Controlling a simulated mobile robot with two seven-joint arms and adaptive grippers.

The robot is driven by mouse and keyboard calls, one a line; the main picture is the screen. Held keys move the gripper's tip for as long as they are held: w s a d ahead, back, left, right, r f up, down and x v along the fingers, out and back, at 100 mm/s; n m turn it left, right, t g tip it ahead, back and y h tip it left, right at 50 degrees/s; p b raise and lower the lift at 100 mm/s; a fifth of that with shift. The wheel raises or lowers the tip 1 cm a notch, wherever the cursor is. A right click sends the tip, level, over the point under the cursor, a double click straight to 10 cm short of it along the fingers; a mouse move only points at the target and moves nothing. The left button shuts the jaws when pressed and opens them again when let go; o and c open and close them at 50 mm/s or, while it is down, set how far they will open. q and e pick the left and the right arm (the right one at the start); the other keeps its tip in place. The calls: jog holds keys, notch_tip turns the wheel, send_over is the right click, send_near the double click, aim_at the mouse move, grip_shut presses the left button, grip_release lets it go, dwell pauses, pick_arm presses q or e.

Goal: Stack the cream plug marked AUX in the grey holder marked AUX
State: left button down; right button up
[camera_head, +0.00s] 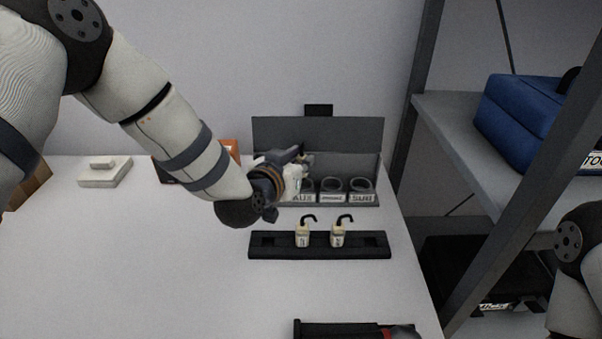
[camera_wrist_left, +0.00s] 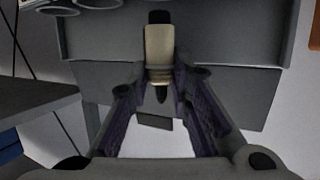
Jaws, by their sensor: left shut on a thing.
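My left gripper (camera_head: 294,172) is shut on a cream plug (camera_wrist_left: 159,46), which shows between the fingertips in the left wrist view. Its marking cannot be read. In the head view the gripper hides most of it. The grey holder marked AUX (camera_head: 303,198) is at the left of a row in a grey box at the back of the table. The gripper is above and beside this holder, partly covering it. Whether the plug touches the holder cannot be told. My right gripper is out of view.
Holders marked PHONES (camera_head: 333,198) and SUB (camera_head: 362,198) stand to the right. Two cream plugs (camera_head: 303,238) (camera_head: 338,238) stand in a black rack (camera_head: 265,252) in front. A grey shelf (camera_head: 450,125) holding a blue case (camera_head: 530,115) is at right. The table's left front is clear.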

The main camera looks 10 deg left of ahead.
pick_arm(q)
jog(key=f, duration=0.3)
jog(key=shift+w+f, duration=0.2)
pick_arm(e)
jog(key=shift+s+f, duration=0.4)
pick_arm(q)
jog(key=shift+f+b, duration=0.3)
jog(key=c, duration=1.9)
grip_release()
jog(key=shift+f, duration=0.1)
jog(key=shift+o, duration=0.9)
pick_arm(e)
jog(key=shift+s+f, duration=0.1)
